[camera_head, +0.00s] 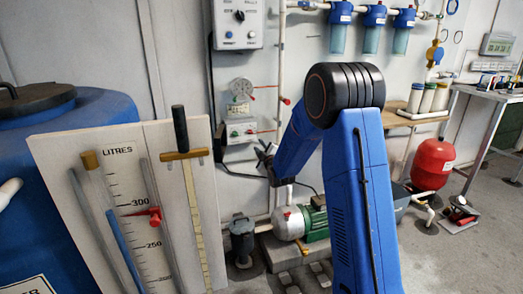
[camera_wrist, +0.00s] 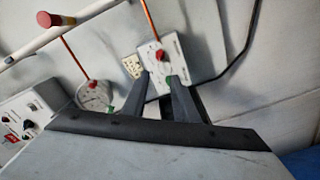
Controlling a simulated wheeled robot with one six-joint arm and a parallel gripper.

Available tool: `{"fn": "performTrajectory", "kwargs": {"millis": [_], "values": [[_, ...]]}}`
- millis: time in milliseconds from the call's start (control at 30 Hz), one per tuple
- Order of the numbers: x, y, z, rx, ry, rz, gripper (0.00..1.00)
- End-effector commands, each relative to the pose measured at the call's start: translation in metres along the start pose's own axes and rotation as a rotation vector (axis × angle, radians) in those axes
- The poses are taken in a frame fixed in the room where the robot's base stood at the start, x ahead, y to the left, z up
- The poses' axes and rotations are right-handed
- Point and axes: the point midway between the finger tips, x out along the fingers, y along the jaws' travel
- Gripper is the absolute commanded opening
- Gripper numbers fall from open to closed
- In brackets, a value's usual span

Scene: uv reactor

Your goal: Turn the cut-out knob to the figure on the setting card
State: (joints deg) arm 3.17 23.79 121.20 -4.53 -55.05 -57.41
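A white box (camera_wrist: 172,62) with a red knob (camera_wrist: 158,55) and a small green part is on the wall; the box (camera_head: 241,131) also shows in the head view. A round dial (camera_wrist: 95,95) with a red knob (camera_wrist: 92,84) is beside it, and above the box in the head view (camera_head: 241,87). I cannot tell which knob is the cut-out. A small cream plate (camera_wrist: 133,66) sits between dial and box; whether it is the setting card is unclear, and no figure is readable. My gripper (camera_wrist: 156,80) is open and empty, in front of the box; in the head view (camera_head: 264,151) it is small and dark.
A grey control panel (camera_head: 237,24) hangs above. A white litre-scale board (camera_head: 128,190) and blue tank (camera_head: 70,135) stand at left. A green-and-silver pump (camera_head: 303,223) is on the floor below. A black cable (camera_wrist: 238,50) and orange rods run along the wall.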

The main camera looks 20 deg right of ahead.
Motion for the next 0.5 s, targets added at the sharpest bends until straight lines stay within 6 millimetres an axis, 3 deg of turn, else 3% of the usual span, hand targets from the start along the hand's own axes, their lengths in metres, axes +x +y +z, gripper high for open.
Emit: {"fn": "performTrajectory", "kwargs": {"millis": [200,500], "values": [[-0.019,0.000,0.000,0.000,0.000,0.000,0.27],[-0.022,0.000,0.000,0.000,0.000,0.000,0.27]]}}
